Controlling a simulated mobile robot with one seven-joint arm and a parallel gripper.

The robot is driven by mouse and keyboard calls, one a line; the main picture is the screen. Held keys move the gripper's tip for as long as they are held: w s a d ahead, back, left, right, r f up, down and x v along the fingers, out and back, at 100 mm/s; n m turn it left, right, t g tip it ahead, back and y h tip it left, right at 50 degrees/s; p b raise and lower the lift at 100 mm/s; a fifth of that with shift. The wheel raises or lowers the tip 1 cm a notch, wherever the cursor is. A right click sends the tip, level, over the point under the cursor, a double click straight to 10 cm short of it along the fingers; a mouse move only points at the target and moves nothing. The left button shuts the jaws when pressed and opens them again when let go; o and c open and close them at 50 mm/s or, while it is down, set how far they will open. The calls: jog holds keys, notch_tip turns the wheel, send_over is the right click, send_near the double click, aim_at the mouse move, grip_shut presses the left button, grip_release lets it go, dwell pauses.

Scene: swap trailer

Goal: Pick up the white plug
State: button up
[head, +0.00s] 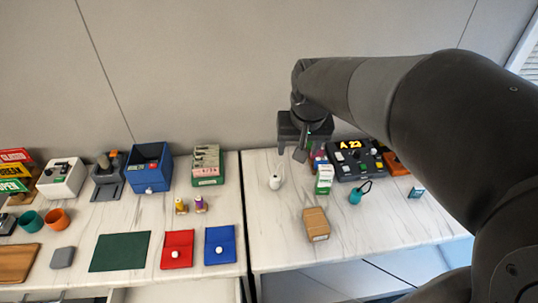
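A small white object that looks like the white plug (275,183) stands on the right-hand marble table (290,232), near its left edge. My gripper (290,154) hangs from the arm at the back of this table, pointing down. In the picture it is just above and slightly right of the plug, apart from it. Its two dark fingers are spread, with nothing visible between them. The exact height over the table is hard to judge.
Right of the plug stand a green-and-white box (324,179), a black control panel (357,163), a teal item with a loop (356,196) and a cardboard box (316,224). A gap separates the left table, which holds a blue bin (150,176) and pouches. Table front is mostly clear.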

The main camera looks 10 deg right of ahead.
jog(key=w+a+f+g, duration=0.1)
jog(key=w+f+g, duration=0.1)
jog(key=w+f, duration=0.65)
jog(key=m+g, duration=0.1)
send_near(275, 176)
jog(key=shift+w+a+f, duration=0.15)
jog(key=shift+w, duration=0.3)
jog(key=shift+w+f, duration=0.2)
jog(key=shift+f, duration=0.55)
notch_tip(275, 176, down, 5)
jog(key=shift+s, duration=0.1)
jog(key=f, duration=0.2)
jog(key=s+f, duration=0.1)
jog(key=f, duration=0.1)
jog(key=shift+f, duration=0.55)
jog(key=c, duration=1.1)
